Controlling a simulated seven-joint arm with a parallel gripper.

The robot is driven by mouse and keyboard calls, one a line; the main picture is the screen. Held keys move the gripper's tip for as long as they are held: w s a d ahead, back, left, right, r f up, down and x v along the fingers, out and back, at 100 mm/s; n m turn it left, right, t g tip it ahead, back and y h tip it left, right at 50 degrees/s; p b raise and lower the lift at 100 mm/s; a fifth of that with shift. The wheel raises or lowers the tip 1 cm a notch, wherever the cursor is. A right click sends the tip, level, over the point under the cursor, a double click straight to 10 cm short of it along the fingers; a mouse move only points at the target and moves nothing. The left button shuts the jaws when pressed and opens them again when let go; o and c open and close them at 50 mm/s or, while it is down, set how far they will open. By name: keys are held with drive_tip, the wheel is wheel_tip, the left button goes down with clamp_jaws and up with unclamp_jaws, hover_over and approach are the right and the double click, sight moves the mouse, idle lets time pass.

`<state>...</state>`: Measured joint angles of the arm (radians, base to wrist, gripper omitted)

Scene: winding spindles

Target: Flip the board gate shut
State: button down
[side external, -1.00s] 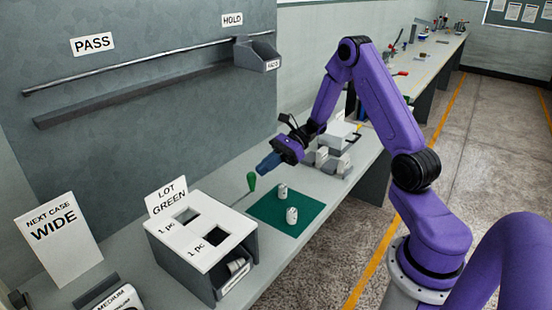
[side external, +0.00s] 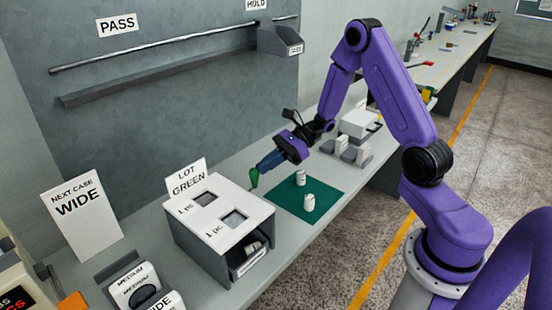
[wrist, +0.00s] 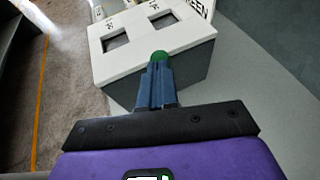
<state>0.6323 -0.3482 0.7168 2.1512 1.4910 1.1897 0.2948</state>
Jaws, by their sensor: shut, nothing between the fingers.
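The box has two square openings, each marked "1 pc", and a "LOT GREEN" sign (side external: 186,177).
A "NEXT CASE WIDE" card (side external: 82,215) stands left. A rail (side external: 160,58) runs along the wall.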

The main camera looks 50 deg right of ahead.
drive_tip(key=shift+a, duration=0.35)
drive_tip(key=v, duration=1.4)
drive_tip(key=shift+d, duration=0.3)
drive_tip(key=s+a+n+g+h, duration=0.5)
drive_tip(key=s+a+n+g, duration=0.3)
drive_tip(key=s+a+n, duration=0.45)
drive_tip(key=s+a+r+n+t+h, duration=0.1)
drive_tip(key=s+a+n+t+h, duration=0.1)
drive_tip(key=s+n, duration=0.4)
drive_tip(key=s+a+r+n+t+h, duration=0.1)
drive_tip(key=s+n+h, duration=0.4)
drive_tip(key=n, duration=1)
drive_tip(key=shift+s+a+r+n+t+h, duration=0.2)
drive_tip(key=shift+s+a+n+t+h, duration=0.3)
drive_tip(key=shift+s, duration=0.65)
drive_tip(key=shift+a, duration=0.15)
